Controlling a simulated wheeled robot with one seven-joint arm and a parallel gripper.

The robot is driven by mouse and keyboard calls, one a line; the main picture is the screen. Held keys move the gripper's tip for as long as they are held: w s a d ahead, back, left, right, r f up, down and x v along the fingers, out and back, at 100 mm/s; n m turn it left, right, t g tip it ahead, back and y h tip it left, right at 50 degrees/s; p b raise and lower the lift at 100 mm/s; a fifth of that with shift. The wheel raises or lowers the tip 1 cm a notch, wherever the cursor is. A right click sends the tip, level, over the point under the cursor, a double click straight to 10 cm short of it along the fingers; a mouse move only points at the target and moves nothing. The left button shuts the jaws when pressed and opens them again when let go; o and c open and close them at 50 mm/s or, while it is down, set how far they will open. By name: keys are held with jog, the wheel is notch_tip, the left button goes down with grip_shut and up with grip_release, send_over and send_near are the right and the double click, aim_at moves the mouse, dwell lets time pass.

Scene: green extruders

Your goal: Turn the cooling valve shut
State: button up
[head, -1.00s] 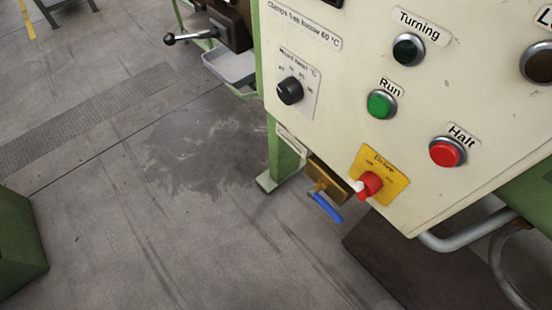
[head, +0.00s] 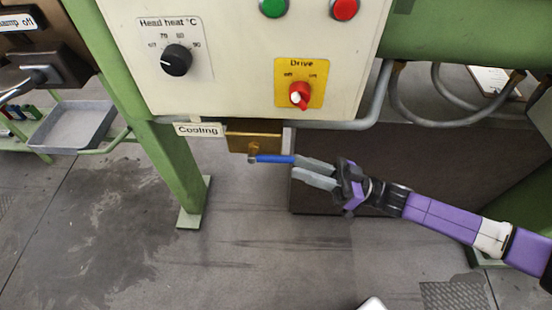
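The cooling valve is a brass block (head: 255,142) under the control panel, right of the "Cooling" label (head: 198,129). Its blue lever (head: 270,159) lies roughly level and points right, along the panel's bottom edge. My gripper (head: 293,168) comes in from the right with its two grey fingers slightly apart. The fingertips are at the lever's free end. The upper finger overlaps the lever's tip in the picture; I cannot tell whether they touch.
The cream control panel (head: 235,85) hangs just above, with a black heat knob (head: 176,60) and a red drive switch (head: 299,95). A green leg (head: 172,165) stands left of the valve. A grey pipe (head: 370,105) runs at right. The floor in front is clear.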

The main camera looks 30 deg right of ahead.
aim_at(277, 157)
jog(key=shift+p+x, duration=0.5)
jog(key=shift+x, duration=2.7)
jog(key=shift+d, duration=0.1)
grip_shut()
